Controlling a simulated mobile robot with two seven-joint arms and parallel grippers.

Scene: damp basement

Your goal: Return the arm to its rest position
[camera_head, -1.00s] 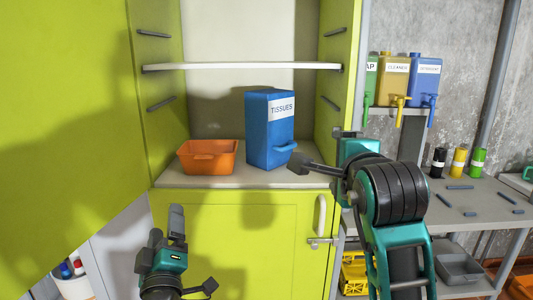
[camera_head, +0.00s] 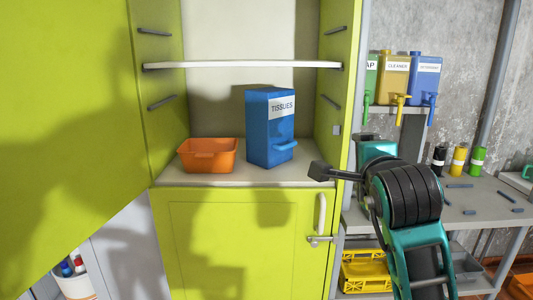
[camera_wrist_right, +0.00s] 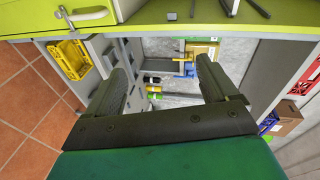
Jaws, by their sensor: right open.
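My right gripper (camera_head: 322,171) is at the right edge of the open green cabinet, to the right of the blue tissues box. In the right wrist view its two dark fingers (camera_wrist_right: 163,85) stand wide apart with nothing between them. The blue tissues box (camera_head: 270,127) stands upright on the cabinet's lower shelf (camera_head: 245,178), apart from the gripper. An orange bin (camera_head: 208,155) sits left of the box on the same shelf. My left gripper is outside the head view.
The open cabinet door (camera_head: 60,120) fills the left side. The lower door (camera_head: 235,240) is closed, with a white handle (camera_head: 321,213). On the right, a grey bench (camera_head: 478,200) holds bottles and loose tools. A yellow crate (camera_head: 365,273) sits below it.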

